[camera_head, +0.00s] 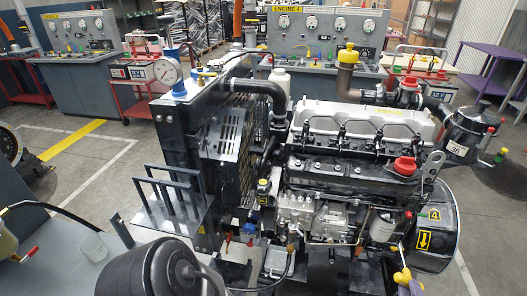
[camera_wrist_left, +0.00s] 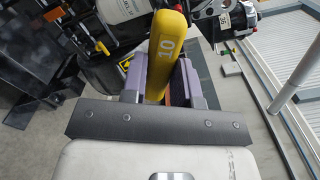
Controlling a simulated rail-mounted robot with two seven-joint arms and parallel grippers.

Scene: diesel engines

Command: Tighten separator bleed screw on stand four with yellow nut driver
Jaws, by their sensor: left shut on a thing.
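The yellow nut driver (camera_wrist_left: 167,55), marked 10, stands between the purple fingers of my left gripper (camera_wrist_left: 160,85), which is shut on its handle. In the head view the driver (camera_head: 401,277) and the left gripper (camera_head: 408,285) show at the bottom edge, right of centre, below a white cylindrical filter, perhaps the separator (camera_head: 382,228). A white canister (camera_wrist_left: 118,10) also shows at the top of the left wrist view. The driver's working end is not clear, and I cannot make out the bleed screw. My right gripper is not in view.
The engine (camera_head: 350,150) fills the middle of the head view. A yellow arrow label with a 4 (camera_head: 425,240) is on its right end. Consoles (camera_head: 320,50) and red battery carts (camera_head: 150,80) stand behind.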

